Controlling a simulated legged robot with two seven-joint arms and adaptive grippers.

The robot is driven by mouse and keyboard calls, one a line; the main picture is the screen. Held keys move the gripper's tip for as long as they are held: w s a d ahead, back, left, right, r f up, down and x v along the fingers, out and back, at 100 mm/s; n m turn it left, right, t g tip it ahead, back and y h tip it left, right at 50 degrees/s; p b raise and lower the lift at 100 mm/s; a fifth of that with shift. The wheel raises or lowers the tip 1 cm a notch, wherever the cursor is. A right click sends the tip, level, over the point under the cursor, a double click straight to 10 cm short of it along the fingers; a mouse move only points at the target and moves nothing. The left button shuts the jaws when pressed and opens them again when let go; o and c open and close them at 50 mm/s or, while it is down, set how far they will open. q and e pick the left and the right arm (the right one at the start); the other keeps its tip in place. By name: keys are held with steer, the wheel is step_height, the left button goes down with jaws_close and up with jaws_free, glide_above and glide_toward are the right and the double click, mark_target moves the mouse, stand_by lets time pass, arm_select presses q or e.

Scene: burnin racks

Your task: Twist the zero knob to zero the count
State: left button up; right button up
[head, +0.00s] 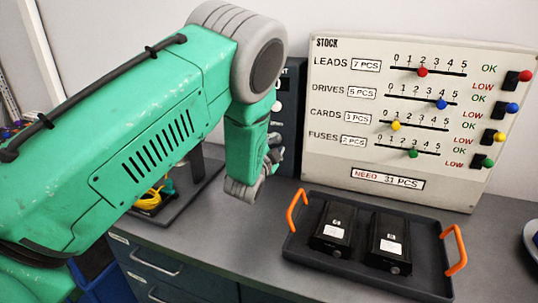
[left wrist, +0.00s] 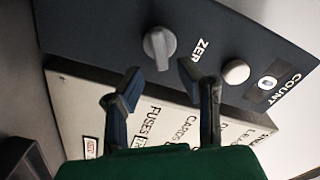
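The zero knob (left wrist: 160,44) is a grey round knob with a raised grip bar on a dark panel (left wrist: 90,25), beside partly covered "ZER" lettering. In the left wrist view my left gripper (left wrist: 160,72) has its two fingers apart, with nothing between them. The fingertips appear just short of the knob, one to each side; I cannot tell whether they touch it. In the head view the left gripper (head: 256,182) is in front of the dark panel (head: 290,110), and my arm hides the knob. My right gripper is not in view.
A white round button (left wrist: 236,72) and a COUNT label (left wrist: 283,88) are on the same panel. A white STOCK board (head: 345,160) with coloured sliders stands to the right. A dark tray (head: 300,257) with orange handles holds two black boxes (head: 390,240) on the grey counter.

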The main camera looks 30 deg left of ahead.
arm_select(q)
steer(key=v, duration=0.9)
steer(key=shift+s, duration=0.35)
steer(key=shift+d, duration=0.1)
